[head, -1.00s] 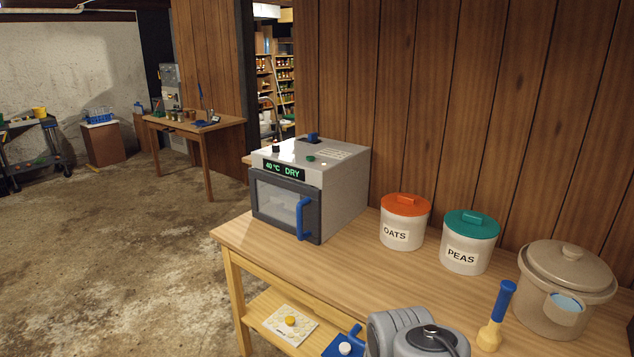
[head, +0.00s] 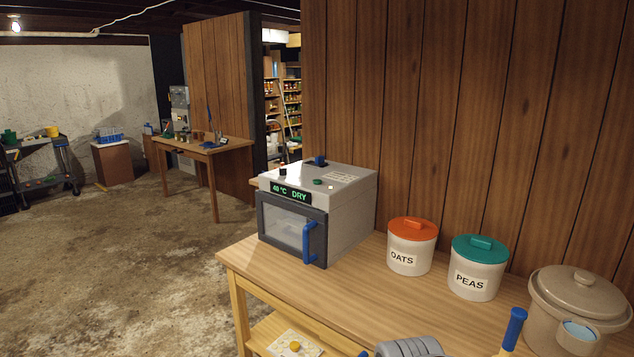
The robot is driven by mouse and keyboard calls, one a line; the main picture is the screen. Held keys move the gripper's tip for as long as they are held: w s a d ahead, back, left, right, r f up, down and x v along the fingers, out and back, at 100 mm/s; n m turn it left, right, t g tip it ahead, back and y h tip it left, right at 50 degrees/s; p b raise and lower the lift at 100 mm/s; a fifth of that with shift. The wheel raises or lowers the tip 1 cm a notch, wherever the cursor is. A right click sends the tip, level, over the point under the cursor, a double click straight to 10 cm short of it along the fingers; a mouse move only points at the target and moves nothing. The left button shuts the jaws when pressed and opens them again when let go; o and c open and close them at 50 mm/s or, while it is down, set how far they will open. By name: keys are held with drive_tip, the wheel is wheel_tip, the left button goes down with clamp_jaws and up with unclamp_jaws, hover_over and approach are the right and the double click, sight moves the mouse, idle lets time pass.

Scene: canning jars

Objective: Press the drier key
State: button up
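The drier (head: 345,225) is a grey box on the wooden table, with a dark-framed glass door and a blue upright handle (head: 309,242). The door looks shut. Its green display (head: 291,194) reads "40 °C DRY". On its top are a green button (head: 317,182), a small pale spot (head: 331,187), a black knob (head: 283,169) and a blue part (head: 319,160). I cannot tell from any marking which of these is the key. Grey links of my arm show at the bottom edge, well short of the drier. My gripper is not in view.
On the table (head: 345,290) stand an OATS canister (head: 410,258), a PEAS canister (head: 475,281), a beige lidded crock (head: 575,325) and a blue-handled tool (head: 514,328). A wood-panel wall rises behind. The tabletop before the drier is clear. Open floor (head: 130,260) lies left.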

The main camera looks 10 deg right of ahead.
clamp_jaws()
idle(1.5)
